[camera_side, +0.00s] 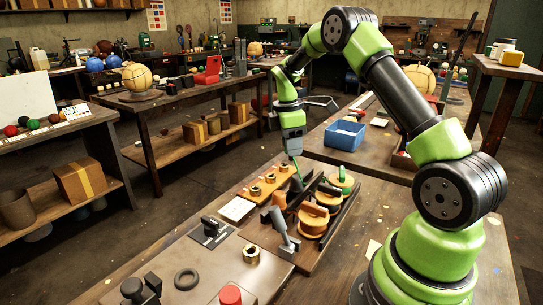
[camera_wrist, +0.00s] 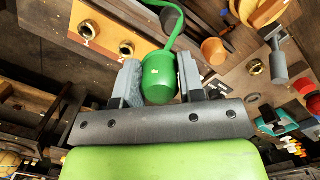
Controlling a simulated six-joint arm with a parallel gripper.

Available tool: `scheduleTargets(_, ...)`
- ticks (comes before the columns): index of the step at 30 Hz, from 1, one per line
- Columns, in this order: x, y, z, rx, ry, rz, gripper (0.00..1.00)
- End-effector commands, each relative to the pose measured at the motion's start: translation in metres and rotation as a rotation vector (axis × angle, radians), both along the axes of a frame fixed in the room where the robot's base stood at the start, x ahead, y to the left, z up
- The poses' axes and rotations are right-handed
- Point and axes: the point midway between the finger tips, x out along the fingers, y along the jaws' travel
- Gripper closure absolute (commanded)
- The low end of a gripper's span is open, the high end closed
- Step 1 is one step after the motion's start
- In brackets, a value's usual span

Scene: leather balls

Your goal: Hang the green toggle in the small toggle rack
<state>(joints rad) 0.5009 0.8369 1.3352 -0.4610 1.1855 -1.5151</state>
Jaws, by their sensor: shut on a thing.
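My gripper (camera_side: 293,150) is over the workbench, pointing down. In the wrist view my gripper (camera_wrist: 158,88) is shut on the green toggle (camera_wrist: 158,80), a rounded green body with a curved green cord running up out of the picture. In the side view a thin green part of the toggle (camera_side: 298,168) hangs below the fingers. An orange block with several brass-ringed holes (camera_side: 283,168) is just below and left of it; the block also shows in the wrist view (camera_wrist: 88,12). I cannot tell for sure whether this is the small toggle rack.
A dark rack holding orange spools (camera_side: 315,218) lies right of the block. A grey-headed hammer (camera_side: 281,232) is in front. A blue bin (camera_side: 344,135) stands behind. A red button (camera_side: 230,295), brass nut (camera_side: 251,254) and black ring (camera_side: 187,279) sit at the near end.

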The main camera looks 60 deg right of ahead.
Motion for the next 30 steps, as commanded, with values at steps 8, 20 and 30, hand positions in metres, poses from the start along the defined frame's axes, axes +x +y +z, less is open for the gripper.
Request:
scheduleTargets(8, -0.018, -0.071, -0.015, 0.001, 0.001, 0.233, 0.85)
scheduleTargets(20, -0.021, -0.080, -0.036, 0.003, 0.001, 0.282, 0.85)
scheduleTargets(30, -0.021, -0.079, -0.061, 0.002, -0.001, 0.281, 0.85)
